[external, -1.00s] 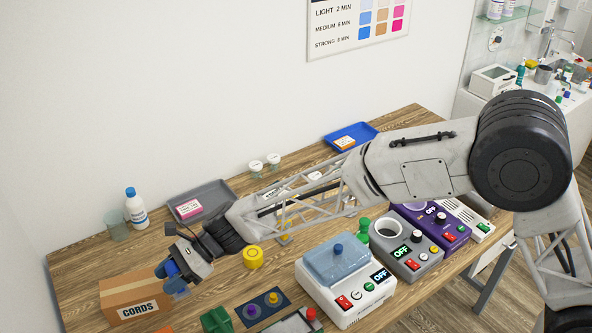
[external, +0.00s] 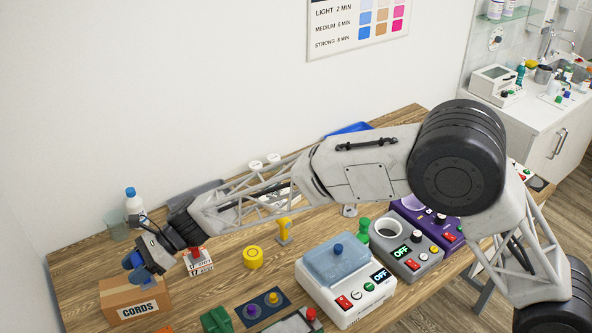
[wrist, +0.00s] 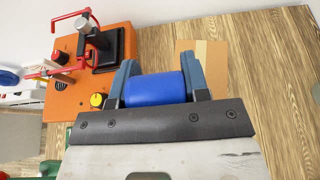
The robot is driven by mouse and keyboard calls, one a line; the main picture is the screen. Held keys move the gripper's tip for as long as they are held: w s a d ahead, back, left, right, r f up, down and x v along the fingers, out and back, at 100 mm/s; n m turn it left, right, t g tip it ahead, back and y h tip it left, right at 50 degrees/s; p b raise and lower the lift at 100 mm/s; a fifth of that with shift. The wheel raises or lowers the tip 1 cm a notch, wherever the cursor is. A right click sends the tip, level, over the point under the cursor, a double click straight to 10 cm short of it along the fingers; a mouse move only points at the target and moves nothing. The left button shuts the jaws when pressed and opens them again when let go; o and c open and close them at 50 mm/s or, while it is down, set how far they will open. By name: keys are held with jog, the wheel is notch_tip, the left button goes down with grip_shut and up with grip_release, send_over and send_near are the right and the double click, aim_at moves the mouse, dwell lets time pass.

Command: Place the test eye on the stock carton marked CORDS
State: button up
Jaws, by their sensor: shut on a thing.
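My gripper (external: 140,265) is at the far left of the table, over the back part of the carton's outline in the external view. It is shut on a blue rounded thing, which I take to be the test eye (wrist: 155,88); in the wrist view it lies between the two blue-grey fingers. Its far side is hidden. The stock carton marked CORDS (external: 138,309) is a brown box with a white label on its front. In the wrist view a tan top with a lighter strip, likely the carton (wrist: 205,50), shows beyond the fingers. The held thing looks apart from it.
A white bottle with blue cap (external: 135,201) and a greenish cup (external: 115,222) stand behind the carton. A red-topped stand (external: 198,260) and a yellow round thing (external: 253,257) are to its right. An orange device (wrist: 92,65) is at left in the wrist view.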

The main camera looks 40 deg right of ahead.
jog(key=w+a, duration=0.4)
jog(key=w, duration=0.1)
jog(key=shift+f, duration=0.25)
jog(key=shift+f, duration=1.75)
jog(key=shift+f, duration=0.1)
jog(key=o, duration=1)
